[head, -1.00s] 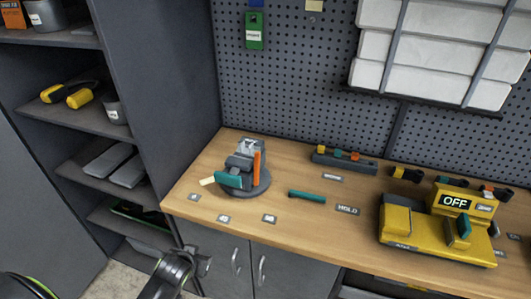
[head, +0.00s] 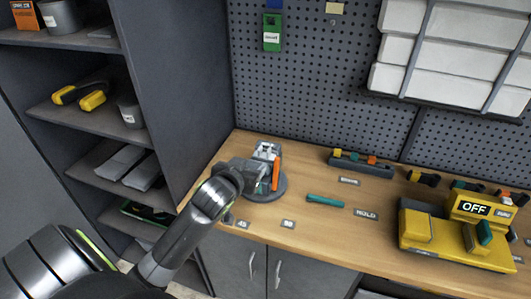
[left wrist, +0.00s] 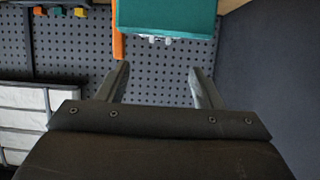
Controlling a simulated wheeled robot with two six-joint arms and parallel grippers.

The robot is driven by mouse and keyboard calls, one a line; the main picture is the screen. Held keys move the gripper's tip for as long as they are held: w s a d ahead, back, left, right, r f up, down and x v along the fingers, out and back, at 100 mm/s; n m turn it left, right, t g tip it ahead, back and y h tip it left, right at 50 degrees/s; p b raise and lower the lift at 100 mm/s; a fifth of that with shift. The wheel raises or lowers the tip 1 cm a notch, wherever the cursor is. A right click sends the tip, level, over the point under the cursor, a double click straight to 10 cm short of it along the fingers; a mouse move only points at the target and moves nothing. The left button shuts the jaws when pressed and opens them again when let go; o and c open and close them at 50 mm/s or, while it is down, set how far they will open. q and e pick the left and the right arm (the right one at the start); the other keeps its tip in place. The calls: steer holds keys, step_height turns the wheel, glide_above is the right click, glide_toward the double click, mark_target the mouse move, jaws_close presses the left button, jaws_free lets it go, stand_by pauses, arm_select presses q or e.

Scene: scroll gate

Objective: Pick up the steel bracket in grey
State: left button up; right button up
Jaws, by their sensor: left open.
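A round grey fixture (head: 272,190) stands at the left end of the workbench, with an orange upright bar (head: 275,176) on it. A light grey metal piece (head: 266,150) shows at its top; I cannot tell for sure whether this is the steel bracket. My left gripper (head: 244,174) is at the left front of the fixture and hides part of it. In the left wrist view my left gripper (left wrist: 157,68) is open, with nothing between its fingers. A teal block (left wrist: 167,17) and the orange bar (left wrist: 118,38) lie just beyond the fingertips. My right gripper is not in view.
A teal bar (head: 325,201) lies on the wooden bench (head: 320,232). A yellow machine reading OFF (head: 430,232) stands at right. A dark rack with coloured pieces (head: 360,166) is at the back. Shelves (head: 120,110) stand left; pegboard (head: 310,90) is behind.

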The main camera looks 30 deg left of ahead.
mark_target(257, 165)
arm_select(q)
steer(key=p+x, duration=0.1)
steer(key=x, duration=0.4)
steer(key=shift+w+a+f, duration=0.1)
steer(key=shift+w+f, duration=0.05)
steer(key=shift+w, duration=0.2)
steer(key=shift+w+a+f, duration=0.1)
steer(key=shift+w+f, duration=0.1)
steer(key=shift+w, duration=0.15)
steer(key=shift+w+a+f+p, duration=0.1)
steer(key=shift+w+a+p, duration=0.05)
steer(key=shift+w+p, duration=0.2)
steer(key=p+x, duration=0.1)
steer(key=x, duration=0.2)
steer(key=shift+w+a+f, duration=0.1)
steer(key=shift+w+f, duration=0.35)
steer(key=shift+w, duration=0.15)
steer(key=shift+c, duration=0.4)
